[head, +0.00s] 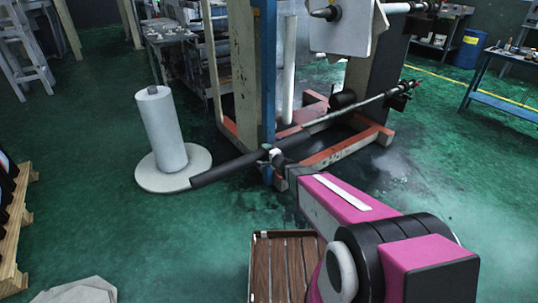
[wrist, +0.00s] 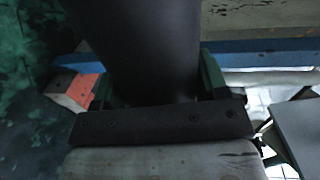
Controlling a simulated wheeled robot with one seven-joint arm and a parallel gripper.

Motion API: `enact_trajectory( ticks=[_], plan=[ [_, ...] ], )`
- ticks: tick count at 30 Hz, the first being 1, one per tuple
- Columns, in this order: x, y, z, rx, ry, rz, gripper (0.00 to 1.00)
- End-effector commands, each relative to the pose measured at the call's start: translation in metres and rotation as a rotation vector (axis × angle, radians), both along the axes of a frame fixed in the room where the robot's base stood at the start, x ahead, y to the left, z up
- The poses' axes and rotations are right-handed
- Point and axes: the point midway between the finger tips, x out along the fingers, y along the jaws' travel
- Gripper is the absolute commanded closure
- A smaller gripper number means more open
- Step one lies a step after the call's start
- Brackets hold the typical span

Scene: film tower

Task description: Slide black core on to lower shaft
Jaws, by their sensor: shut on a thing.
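The black core (head: 225,170) is a long dark tube, held roughly level and slanting up to the right in the head view. My gripper (head: 275,155) is shut on it near its right part. In the wrist view the black core (wrist: 145,45) fills the space between the jaws of my gripper (wrist: 150,95). The lower shaft (head: 365,102) is a thin metal rod reaching from the machine's right side toward the core, roughly in line with it. Whether the core's right end is around the shaft or only near it, I cannot tell.
A blue post (head: 267,70) of the film tower stands right behind my gripper. The orange base frame (head: 345,150) lies on the floor below. A white roll (head: 163,135) stands on a round base (head: 150,182) near the core's left end. A slatted crate (head: 254,270) is in front.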

Motion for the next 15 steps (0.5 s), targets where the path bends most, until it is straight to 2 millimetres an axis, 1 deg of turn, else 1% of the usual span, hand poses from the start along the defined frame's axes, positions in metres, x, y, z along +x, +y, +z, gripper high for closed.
enact_trajectory(
  ticks=[1,15],
  plan=[
    [0.004,0.002,0.000,0.003,0.000,0.001,0.92],
    [0.031,0.018,0.000,0.002,-0.001,0.000,0.92]
  ],
)
